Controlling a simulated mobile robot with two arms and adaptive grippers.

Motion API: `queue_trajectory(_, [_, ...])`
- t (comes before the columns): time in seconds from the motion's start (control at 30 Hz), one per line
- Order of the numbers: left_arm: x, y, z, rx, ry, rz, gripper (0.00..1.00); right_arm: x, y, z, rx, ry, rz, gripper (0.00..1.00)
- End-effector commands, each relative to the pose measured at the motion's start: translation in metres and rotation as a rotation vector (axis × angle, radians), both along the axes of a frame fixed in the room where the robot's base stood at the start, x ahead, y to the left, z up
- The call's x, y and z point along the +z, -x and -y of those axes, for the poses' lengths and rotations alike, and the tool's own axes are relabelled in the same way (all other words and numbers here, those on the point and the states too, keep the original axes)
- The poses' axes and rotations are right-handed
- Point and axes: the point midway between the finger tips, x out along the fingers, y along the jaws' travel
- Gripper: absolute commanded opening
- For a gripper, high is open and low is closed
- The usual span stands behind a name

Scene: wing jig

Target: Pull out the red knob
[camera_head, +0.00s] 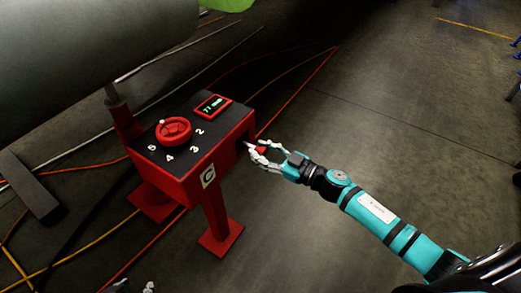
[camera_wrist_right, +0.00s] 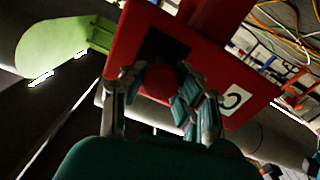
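The red knob (camera_wrist_right: 161,82) is a round ball in front of a dark square panel on the side of the red control box (camera_head: 186,168). In the head view the knob (camera_head: 262,150) shows as a small red patch between my right gripper's fingers, just outside the box's right side. My right gripper (camera_head: 258,153) reaches in from the right. In the wrist view its fingers (camera_wrist_right: 161,88) converge on both sides of the knob and appear closed on it. My left gripper (camera_head: 136,286) shows only as small pieces at the bottom edge, its state unclear.
The box top carries a red handwheel (camera_head: 174,130), a lit display (camera_head: 212,106) and white numbers. A large grey cylindrical body (camera_head: 90,60) hangs at upper left. Orange and red cables (camera_head: 300,85) run over the floor. The floor right of the box is clear.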

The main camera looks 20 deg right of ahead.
Motion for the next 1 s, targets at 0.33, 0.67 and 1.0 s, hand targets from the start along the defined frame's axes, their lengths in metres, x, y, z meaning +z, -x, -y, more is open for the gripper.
queue_trajectory(0.33, [0.000,0.000,0.000,0.000,0.000,0.002,0.40,-0.002,0.001,0.000,0.001,0.002,-0.003,0.55])
queue_trajectory(0.67, [0.000,0.000,0.000,0.001,0.001,0.001,0.40,-0.003,0.017,0.013,0.000,0.004,-0.007,0.55])
queue_trajectory(1.0, [0.000,0.000,0.000,0.000,0.000,0.002,0.40,-0.003,0.073,0.056,0.000,0.003,-0.008,0.55])
